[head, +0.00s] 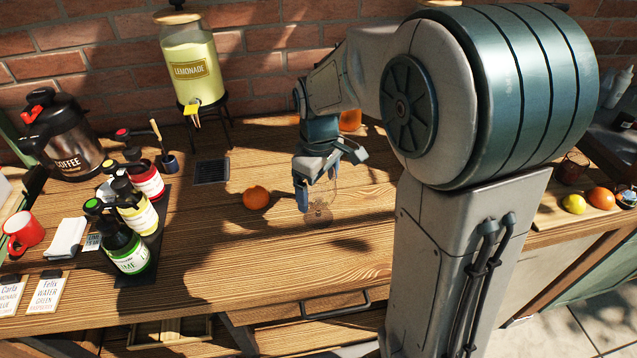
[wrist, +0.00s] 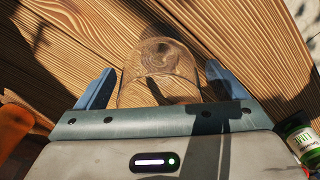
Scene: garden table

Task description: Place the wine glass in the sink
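The clear wine glass (head: 318,217) is on the wooden table, below my gripper in the head view; its outline is faint and partly hidden by the fingers. In the wrist view the glass (wrist: 158,58) lies between the two blue fingers of my gripper (wrist: 160,86), with a small gap visible on each side. My gripper (head: 322,180) is open and points down at the glass.
An orange (head: 256,197) sits left of the glass. A lemonade dispenser (head: 192,65) stands at the back, and a coffee pot (head: 66,135) and syrup bottles (head: 128,240) stand at the left. A fruit board (head: 552,213) is at the right. The front middle of the table is clear.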

